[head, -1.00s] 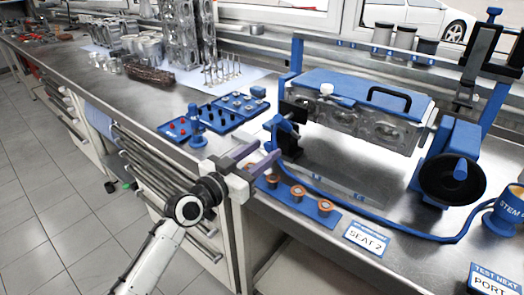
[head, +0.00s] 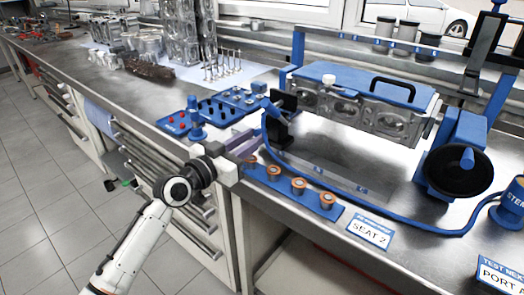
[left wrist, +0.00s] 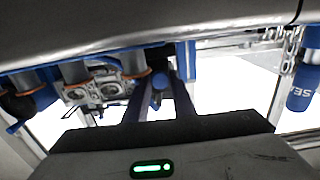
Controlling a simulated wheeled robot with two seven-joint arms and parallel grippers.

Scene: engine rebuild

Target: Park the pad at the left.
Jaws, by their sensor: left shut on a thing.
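The pad (head: 277,131) is a black block with blue parts, joined to a long blue hose. It stands at the left end of the grey metal engine part (head: 375,115) under its blue cover; I cannot tell whether they touch. My left gripper (head: 259,135) reaches over the bench's front edge and is shut on the pad's blue part. In the left wrist view a blue piece (left wrist: 159,88) shows between the two fingers. The actual grip is partly hidden. My right gripper is not in view.
Blue trays (head: 219,109) with small pegs and a blue post (head: 196,117) lie left of the gripper. A blue strip (head: 312,202) with copper rings lies in front. The hose (head: 400,228) runs right to a blue cup (head: 514,205). Bare bench shows below the engine part.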

